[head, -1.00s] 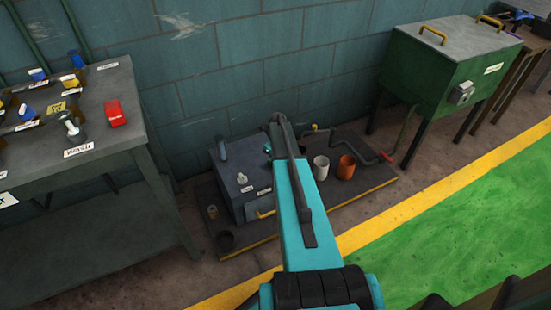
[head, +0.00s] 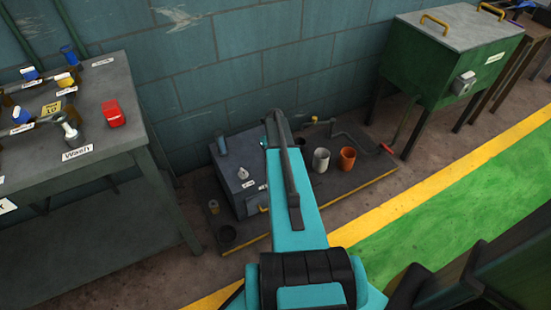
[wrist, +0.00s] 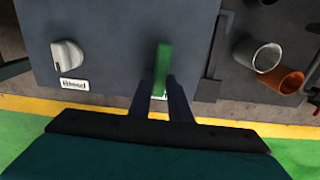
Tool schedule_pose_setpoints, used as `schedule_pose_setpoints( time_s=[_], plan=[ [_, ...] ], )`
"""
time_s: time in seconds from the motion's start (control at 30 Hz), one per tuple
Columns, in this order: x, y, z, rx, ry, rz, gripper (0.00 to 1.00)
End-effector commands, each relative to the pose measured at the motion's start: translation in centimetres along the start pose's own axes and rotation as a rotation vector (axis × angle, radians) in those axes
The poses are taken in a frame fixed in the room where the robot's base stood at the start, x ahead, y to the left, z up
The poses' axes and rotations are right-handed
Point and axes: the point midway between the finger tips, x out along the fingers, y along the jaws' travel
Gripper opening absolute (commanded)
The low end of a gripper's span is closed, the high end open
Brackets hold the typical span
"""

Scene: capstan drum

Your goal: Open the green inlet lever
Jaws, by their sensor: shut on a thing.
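The green inlet lever (wrist: 162,68) stands out from the face of a grey box (wrist: 110,35) in the wrist view. My gripper (wrist: 163,86) has a dark finger on each side of the lever and is shut on it. A small label behind the lever is mostly covered. In the head view my arm hides the lever and the gripper; the grey box (head: 236,168) shows to the left of the arm.
A pale knob (wrist: 67,54) sits on the box left of the lever. A grey cup (head: 321,160) and an orange cup (head: 347,159) stand to the right. A workbench (head: 130,120) is at left, a green cabinet (head: 435,75) at right.

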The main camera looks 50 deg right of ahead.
Motion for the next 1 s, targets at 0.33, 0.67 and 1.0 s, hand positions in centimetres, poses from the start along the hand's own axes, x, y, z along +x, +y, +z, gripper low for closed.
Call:
schedule_pose_setpoints(
  time_s=[0.33,0.67,1.0],
  plan=[
    [-0.1,-0.2,0.2,0.012,-0.010,0.011,0.36],
    [-0.8,-0.5,0.0,0.015,-0.009,0.010,0.36],
    [-5.2,-0.5,0.1,0.015,-0.010,0.010,0.36]
  ],
)
